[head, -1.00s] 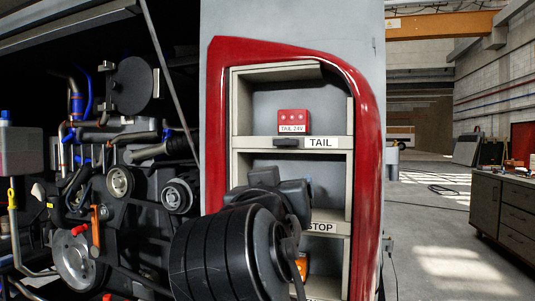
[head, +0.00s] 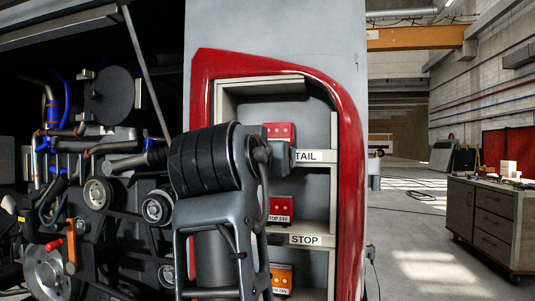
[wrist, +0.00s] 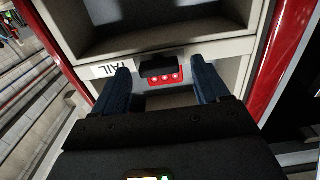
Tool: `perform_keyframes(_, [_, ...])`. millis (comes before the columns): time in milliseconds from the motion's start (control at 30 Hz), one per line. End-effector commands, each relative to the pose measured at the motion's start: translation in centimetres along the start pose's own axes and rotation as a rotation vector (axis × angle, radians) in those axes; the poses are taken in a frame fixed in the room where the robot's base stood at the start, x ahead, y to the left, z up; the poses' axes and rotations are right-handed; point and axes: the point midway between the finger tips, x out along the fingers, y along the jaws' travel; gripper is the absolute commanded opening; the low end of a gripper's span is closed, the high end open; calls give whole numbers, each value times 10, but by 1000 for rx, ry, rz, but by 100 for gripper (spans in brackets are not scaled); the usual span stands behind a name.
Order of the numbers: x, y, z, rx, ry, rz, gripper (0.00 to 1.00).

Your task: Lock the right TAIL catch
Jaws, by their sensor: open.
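The TAIL shelf carries a white label reading TAIL (head: 309,156) in the head view. The label (wrist: 104,71) is upside down in the wrist view. A black catch (wrist: 158,68) sits on the shelf's front edge beside it. A red box (head: 279,132) stands on the shelf; a red face with pale dots (wrist: 166,78) shows by the catch in the wrist view. My gripper (wrist: 160,67) is open, its two dark blue fingers on either side of the catch. Whether they touch it I cannot tell.
A red curved frame (head: 349,150) surrounds the shelf recess. Below are the STOP label (head: 308,240), another red box (head: 281,209) and an orange box (head: 281,278). Engine parts (head: 97,192) lie to the left. A workbench (head: 490,218) stands right, beyond open floor.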

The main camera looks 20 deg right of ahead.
Motion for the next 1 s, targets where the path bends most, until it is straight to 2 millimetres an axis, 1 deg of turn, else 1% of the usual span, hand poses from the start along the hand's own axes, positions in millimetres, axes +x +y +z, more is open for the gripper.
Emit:
perform_keyframes(100, [5, 0, 0, 0, -1, 0, 74])
perform_keyframes(333, [5, 0, 0, 0, 0, 0, 74])
perform_keyframes(900, [5, 0, 0, 0, 0, 0, 20])
perform_keyframes(1000, [5, 0, 0, -1, 0, 0, 18])
